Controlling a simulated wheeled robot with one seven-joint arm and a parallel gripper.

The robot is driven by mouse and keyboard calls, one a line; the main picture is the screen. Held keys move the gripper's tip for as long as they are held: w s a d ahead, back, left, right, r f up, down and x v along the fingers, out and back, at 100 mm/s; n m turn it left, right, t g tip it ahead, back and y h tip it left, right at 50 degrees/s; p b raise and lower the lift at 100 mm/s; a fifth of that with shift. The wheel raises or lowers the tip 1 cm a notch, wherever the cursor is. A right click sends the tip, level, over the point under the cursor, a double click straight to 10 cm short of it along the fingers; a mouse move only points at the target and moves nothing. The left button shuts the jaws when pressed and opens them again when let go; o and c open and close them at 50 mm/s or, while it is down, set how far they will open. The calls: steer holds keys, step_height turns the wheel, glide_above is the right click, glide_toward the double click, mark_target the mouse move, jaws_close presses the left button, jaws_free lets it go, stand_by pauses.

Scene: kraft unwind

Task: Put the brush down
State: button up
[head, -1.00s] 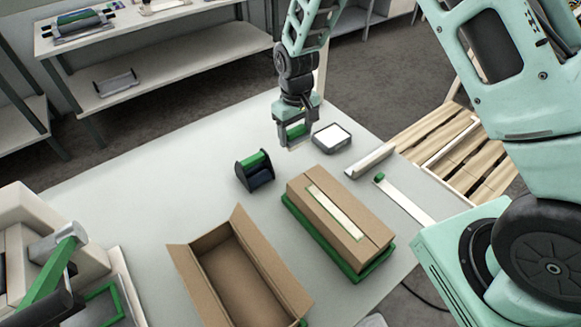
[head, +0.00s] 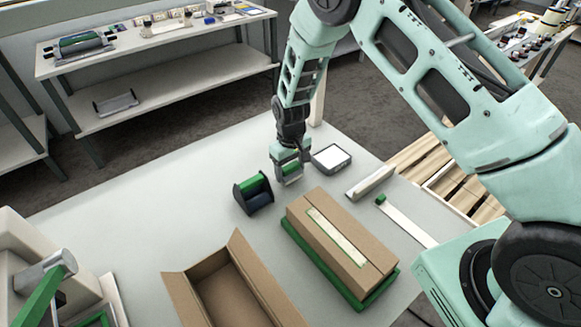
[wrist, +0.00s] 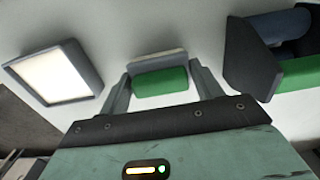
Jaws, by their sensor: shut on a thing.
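The brush (wrist: 160,78) has a green handle and a pale strip along its far side. It also shows in the head view (head: 290,169), partly hidden by the fingers. My gripper (wrist: 158,88) is shut on the brush, one finger at each end of it. In the head view my gripper (head: 290,172) points down, low over the pale table (head: 130,190), between the dark dispenser with a green roll and the square pad. I cannot tell whether the brush touches the table.
The dispenser (head: 253,193) stands close on the left, the white-topped square pad (head: 331,157) close on the right. In front are a closed carton (head: 375,248) on a green base and an open carton (head: 235,290). A pale bar (head: 370,181) lies to the right.

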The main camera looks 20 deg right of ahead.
steer(key=shift+f, duration=0.45)
steer(key=shift+f, duration=0.1)
steer(key=o, duration=0.9)
